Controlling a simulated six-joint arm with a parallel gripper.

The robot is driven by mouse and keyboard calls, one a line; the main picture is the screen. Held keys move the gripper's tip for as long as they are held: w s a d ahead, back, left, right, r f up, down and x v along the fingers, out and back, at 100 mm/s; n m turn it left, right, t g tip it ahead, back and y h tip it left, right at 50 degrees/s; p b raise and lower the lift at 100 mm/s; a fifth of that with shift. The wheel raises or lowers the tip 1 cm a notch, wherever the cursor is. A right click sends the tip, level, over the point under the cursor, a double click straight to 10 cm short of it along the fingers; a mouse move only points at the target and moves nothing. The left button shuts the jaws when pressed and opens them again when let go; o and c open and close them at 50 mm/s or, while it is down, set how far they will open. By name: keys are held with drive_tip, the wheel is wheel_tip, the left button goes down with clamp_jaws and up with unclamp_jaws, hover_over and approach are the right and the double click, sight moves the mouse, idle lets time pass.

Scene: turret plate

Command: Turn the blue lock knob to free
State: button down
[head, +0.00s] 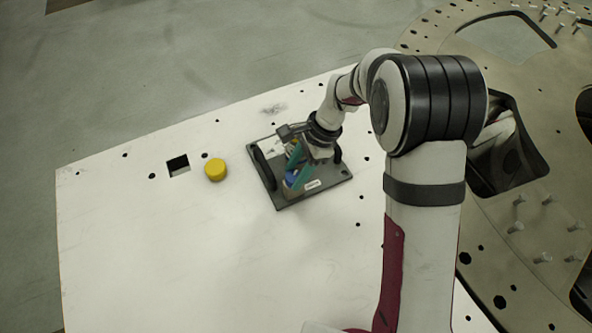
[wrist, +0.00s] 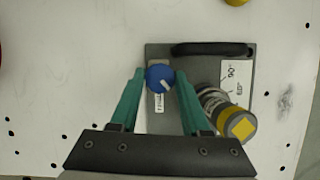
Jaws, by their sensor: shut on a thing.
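The blue lock knob (wrist: 159,78) is a round cap with a pale pointer bar, which slants toward the lower right in the wrist view. It stands on a dark grey plate (wrist: 254,60) and shows partly in the head view (head: 291,176). My gripper (wrist: 159,74) has its two green fingers on either side of the knob, shut on it. In the head view my gripper (head: 293,174) reaches down over the plate and hides part of the knob. A small white label (wrist: 159,102) lies just below the knob; its text is too small to read.
A grey cylindrical part with a yellow band and yellow square top (wrist: 238,126) stands close right of the right finger. A black handle (wrist: 213,49) and a white marked label (wrist: 236,76) are on the plate. A yellow button (head: 215,170) and square hole (head: 178,165) lie left on the white table (head: 150,250).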

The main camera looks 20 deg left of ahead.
drive_tip(key=n, duration=0.2)
drive_tip(key=n+g+h, duration=0.1)
drive_tip(key=n, duration=0.2)
drive_tip(key=shift+w+a+h, duration=0.15)
drive_tip(key=shift+a+h, duration=0.05)
drive_tip(key=shift+h, duration=0.1)
drive_tip(key=shift+a+n+g+h, duration=0.15)
drive_tip(key=shift+n+h, duration=0.3)
drive_tip(key=shift+n, duration=0.8)
drive_tip(key=shift+d+n+g+h, duration=0.15)
drive_tip(key=shift+n+h, duration=0.3)
drive_tip(key=shift+n, duration=0.8)
drive_tip(key=shift+a, duration=0.1)
drive_tip(key=shift+c, duration=1.8)
unclamp_jaws()
drive_tip(key=v, duration=1.5)
drive_tip(key=shift+w+r, duration=0.2)
drive_tip(key=shift+r, duration=0.15)
